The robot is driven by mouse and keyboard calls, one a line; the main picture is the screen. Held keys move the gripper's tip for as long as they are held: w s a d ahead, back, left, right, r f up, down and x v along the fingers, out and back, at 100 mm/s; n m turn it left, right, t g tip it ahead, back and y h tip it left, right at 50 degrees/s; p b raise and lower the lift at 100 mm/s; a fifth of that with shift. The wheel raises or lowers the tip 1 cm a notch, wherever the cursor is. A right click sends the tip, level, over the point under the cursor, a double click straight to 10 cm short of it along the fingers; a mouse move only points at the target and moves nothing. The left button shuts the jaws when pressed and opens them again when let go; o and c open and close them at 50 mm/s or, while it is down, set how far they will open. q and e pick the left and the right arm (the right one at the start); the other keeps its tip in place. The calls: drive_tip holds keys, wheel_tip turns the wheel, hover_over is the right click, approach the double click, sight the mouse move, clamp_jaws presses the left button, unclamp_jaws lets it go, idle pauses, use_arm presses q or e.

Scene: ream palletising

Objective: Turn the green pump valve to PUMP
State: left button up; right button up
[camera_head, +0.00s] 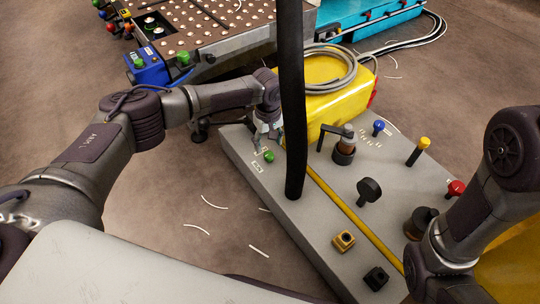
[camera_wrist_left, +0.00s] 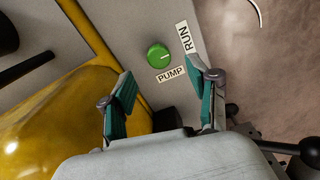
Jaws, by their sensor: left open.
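The green pump valve (camera_head: 269,157) is a small round knob on the grey deck, near its left edge. In the left wrist view the green knob (camera_wrist_left: 159,55) has a pale mark on its face; its exact direction is hard to tell. A RUN label (camera_wrist_left: 184,37) is to its right and a PUMP label (camera_wrist_left: 171,74) just below it. My left gripper (camera_head: 264,137) is close above the knob. In the wrist view its teal fingers (camera_wrist_left: 160,72) are apart, with the knob ahead between their tips, not gripped. My right arm enters at the right; its gripper is not visible.
A dark upright post (camera_head: 292,100) stands just right of the knob. A yellow housing (camera_head: 330,105) with a coiled grey hose (camera_head: 325,72) is behind it. The deck also carries a black lever (camera_head: 335,131), a black knob (camera_head: 368,190) and a yellow rail (camera_head: 345,210).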

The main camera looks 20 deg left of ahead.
sight(269, 154)
use_arm(q)
wheel_tip(269, 154, down, 5)
drive_tip(key=b, duration=0.3)
